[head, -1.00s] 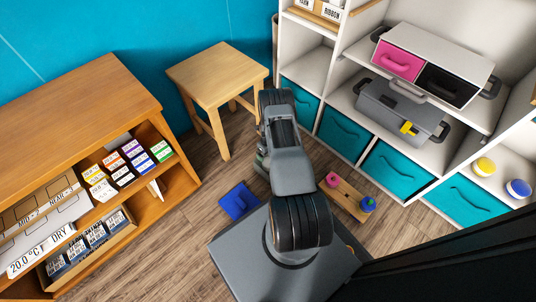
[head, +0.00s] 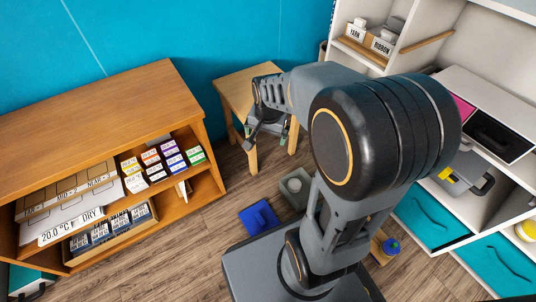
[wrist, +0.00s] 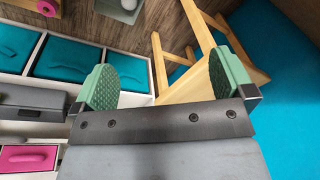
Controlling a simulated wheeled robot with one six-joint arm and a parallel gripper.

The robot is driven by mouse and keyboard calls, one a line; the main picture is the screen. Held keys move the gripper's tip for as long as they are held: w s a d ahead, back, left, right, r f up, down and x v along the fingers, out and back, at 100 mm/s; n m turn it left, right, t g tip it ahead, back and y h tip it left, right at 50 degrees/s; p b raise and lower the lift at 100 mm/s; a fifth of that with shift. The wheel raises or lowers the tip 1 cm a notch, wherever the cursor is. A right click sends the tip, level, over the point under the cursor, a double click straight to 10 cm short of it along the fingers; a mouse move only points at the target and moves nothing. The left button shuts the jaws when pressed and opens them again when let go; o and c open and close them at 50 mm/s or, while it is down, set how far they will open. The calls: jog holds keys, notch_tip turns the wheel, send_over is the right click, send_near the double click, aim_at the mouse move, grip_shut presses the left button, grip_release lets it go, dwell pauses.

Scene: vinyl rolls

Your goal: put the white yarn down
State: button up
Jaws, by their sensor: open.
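My gripper (head: 268,128) is open and empty, in front of the wooden stool (head: 240,92). In the wrist view the two green pads (wrist: 165,80) stand wide apart with nothing between them. A pale round thing (head: 294,184) sits in a small grey box (head: 301,201) on the floor, below and right of my gripper. It looks like the white yarn, and it also shows at the top edge of the wrist view (wrist: 128,4). My gripper is clear of it.
A blue open tray (head: 259,217) lies on the floor left of the grey box. A wooden shelf unit (head: 110,100) stands at left. White shelving with teal drawers (head: 433,219) is at right. Bins labelled yarn and ribbon (head: 370,47) are on its upper shelf.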

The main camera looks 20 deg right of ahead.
jog(key=s+a+r+n, duration=0.1)
jog(key=s+a+n, duration=0.1)
jog(key=s+n, duration=0.2)
jog(key=s+a+r+n, duration=0.2)
jog(key=s+n, duration=0.2)
jog(key=s, duration=0.2)
jog(key=shift+s+r+t, duration=0.2)
jog(key=shift+r+t, duration=0.1)
jog(key=shift+a, duration=0.1)
